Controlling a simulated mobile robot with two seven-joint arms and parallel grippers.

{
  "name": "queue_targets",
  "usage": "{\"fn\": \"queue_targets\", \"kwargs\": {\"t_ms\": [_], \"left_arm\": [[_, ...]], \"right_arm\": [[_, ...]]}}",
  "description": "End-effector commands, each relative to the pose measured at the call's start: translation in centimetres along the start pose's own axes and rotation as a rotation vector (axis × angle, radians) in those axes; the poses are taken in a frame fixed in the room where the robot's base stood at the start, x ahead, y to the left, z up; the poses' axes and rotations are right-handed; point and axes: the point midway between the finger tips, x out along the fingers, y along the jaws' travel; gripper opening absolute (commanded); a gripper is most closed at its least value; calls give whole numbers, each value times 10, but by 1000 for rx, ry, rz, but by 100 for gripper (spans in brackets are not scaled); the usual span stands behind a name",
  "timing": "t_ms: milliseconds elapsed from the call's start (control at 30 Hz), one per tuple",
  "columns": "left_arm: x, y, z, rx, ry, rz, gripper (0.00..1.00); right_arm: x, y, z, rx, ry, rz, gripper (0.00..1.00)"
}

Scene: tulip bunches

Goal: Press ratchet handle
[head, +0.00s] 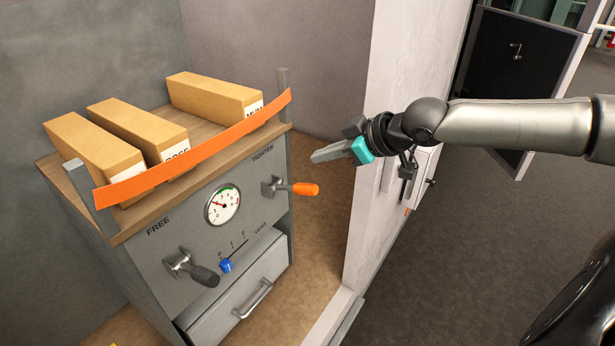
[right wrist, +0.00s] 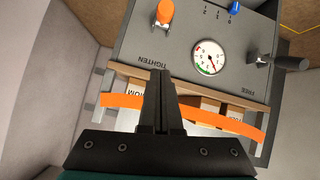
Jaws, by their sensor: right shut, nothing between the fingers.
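A lever with an orange grip (head: 305,189) sticks out from the grey cabinet front below the word TIGHTEN. It also shows at the top of the right wrist view (right wrist: 165,14). A second lever with a black grip (head: 204,276) is below the word FREE, and it shows at the right wrist view's right side (right wrist: 293,63). My right gripper (head: 316,156) is shut and empty, in the air above and right of the orange grip, apart from it. In the right wrist view its fingertips (right wrist: 161,76) point toward the TIGHTEN side. My left gripper is not in view.
An orange strap (head: 190,150) runs between two posts along the cabinet top, before several cardboard boxes (head: 205,95). A round gauge (head: 222,205), a blue slider knob (head: 226,266) and a drawer (head: 240,295) are on the front. A pale wall (head: 405,60) stands close on the right.

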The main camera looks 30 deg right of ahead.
Motion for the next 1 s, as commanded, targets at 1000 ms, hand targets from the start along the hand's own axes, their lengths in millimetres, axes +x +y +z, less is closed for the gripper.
{"fn": "queue_targets", "kwargs": {"t_ms": [1000], "left_arm": [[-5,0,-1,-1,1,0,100]], "right_arm": [[81,0,19,2,-7,0,0]]}}
